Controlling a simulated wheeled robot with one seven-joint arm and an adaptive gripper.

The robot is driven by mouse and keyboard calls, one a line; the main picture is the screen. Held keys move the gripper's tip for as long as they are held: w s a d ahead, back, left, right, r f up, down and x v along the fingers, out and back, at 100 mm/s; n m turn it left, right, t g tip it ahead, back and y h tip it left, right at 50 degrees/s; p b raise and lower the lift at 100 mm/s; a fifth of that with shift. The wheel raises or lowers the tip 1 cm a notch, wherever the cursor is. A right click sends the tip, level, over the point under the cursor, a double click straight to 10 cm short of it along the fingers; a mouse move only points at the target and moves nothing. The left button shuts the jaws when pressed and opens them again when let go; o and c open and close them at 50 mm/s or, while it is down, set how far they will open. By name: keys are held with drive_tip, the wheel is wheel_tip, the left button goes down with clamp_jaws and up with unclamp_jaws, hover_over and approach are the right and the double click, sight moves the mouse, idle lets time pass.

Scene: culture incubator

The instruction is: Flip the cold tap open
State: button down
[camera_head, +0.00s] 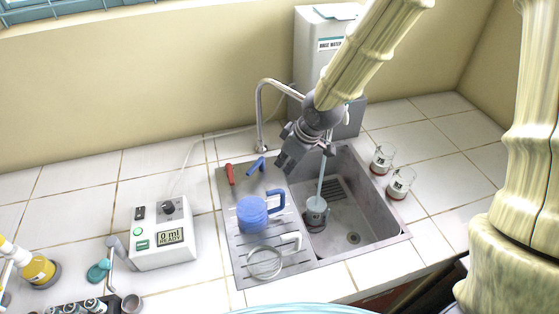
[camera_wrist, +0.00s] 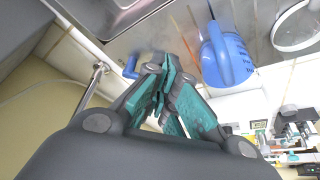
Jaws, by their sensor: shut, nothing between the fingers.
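The blue cold tap lever (camera_head: 257,164) stands at the back left of the sink unit, beside the red lever (camera_head: 230,173). My gripper (camera_head: 284,161) is shut and empty, pointing down and left, just right of the blue lever. In the wrist view the shut fingertips (camera_wrist: 163,72) are close to the blue lever (camera_wrist: 131,67), partly in front of it; I cannot tell whether they touch. The chrome spout (camera_head: 261,110) arches up behind my gripper. A pale blue column (camera_head: 321,176) runs down to a grey cup (camera_head: 316,211) in the basin.
A blue jug (camera_head: 252,213) and a clear jug (camera_head: 265,262) stand on the drainboard (camera_head: 240,238). Two glass beakers (camera_head: 383,157) are right of the sink. A white meter box (camera_head: 161,233) stands left. A tall white unit (camera_head: 312,50) is behind. The counter at back left is clear.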

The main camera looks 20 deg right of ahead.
drive_tip(key=p+x, duration=0.1)
drive_tip(key=x, duration=0.7)
drive_tip(key=shift+a+f, duration=0.1)
drive_tip(key=shift+f, duration=0.05)
drive_tip(key=shift+w+a+f+p, duration=0.15)
drive_tip(key=shift+w+f+p, duration=0.1)
drive_tip(key=shift+p, duration=0.15)
drive_tip(key=shift+w+a+p, duration=0.7)
drive_tip(key=shift+w+a, duration=0.5)
drive_tip(key=shift+w, duration=0.15)
